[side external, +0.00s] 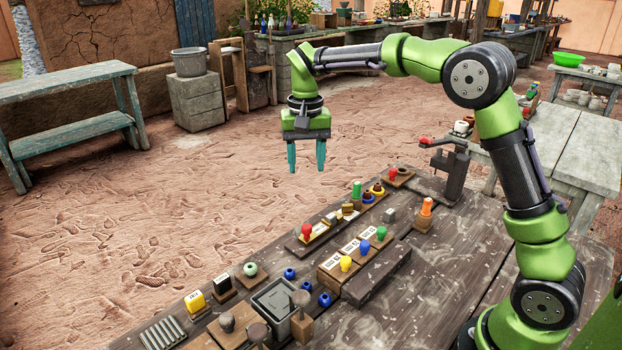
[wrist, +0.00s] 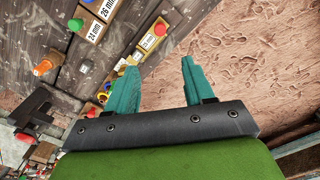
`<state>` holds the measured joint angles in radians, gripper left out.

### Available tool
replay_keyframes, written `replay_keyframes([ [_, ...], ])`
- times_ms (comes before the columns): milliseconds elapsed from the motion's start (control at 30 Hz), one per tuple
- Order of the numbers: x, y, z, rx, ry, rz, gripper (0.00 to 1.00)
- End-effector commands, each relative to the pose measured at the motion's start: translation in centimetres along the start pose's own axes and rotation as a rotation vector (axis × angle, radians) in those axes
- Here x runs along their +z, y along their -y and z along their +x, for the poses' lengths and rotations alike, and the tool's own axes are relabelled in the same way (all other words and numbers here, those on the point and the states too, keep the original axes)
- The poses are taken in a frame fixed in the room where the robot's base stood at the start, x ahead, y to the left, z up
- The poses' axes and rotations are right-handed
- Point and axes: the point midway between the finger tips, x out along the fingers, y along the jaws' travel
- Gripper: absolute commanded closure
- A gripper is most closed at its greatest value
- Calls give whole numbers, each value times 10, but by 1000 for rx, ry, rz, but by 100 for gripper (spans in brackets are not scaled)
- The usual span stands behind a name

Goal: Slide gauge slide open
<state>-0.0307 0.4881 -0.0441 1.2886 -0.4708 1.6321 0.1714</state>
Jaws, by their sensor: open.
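My gripper (side external: 306,168) hangs high above the far edge of the workbench, fingers down, open and empty. In the wrist view its two teal fingers (wrist: 158,68) are apart with nothing between them. A red knob (side external: 307,230) stands at the near left end of a long, low wooden rail with pale label strips, which looks like the gauge slide; the knob is below my gripper and well apart from it. The knob also shows in the wrist view (wrist: 160,29), ahead of the fingertips. I cannot tell how far the slide is open.
Labelled blocks with a yellow knob (side external: 346,264), a blue knob (side external: 364,247) and a green knob (side external: 381,233) stand beside the rail. A green peg (side external: 356,189), an orange peg (side external: 427,206) and a grey tray (side external: 272,300) are also on the bench. The air around my gripper is clear.

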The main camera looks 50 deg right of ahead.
Motion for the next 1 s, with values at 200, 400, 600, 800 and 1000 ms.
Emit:
replay_keyframes([
  [200, 1, 0, 32, 2, 7, 1, 48],
  [400, 2, 0, 76, 2, 7, 0, 48],
  [600, 2, 0, 120, 1, 7, 1, 48],
  [800, 1, 0, 151, -1, 4, 1, 48],
  [1000, 1, 0, 165, -3, 3, 2, 48],
])
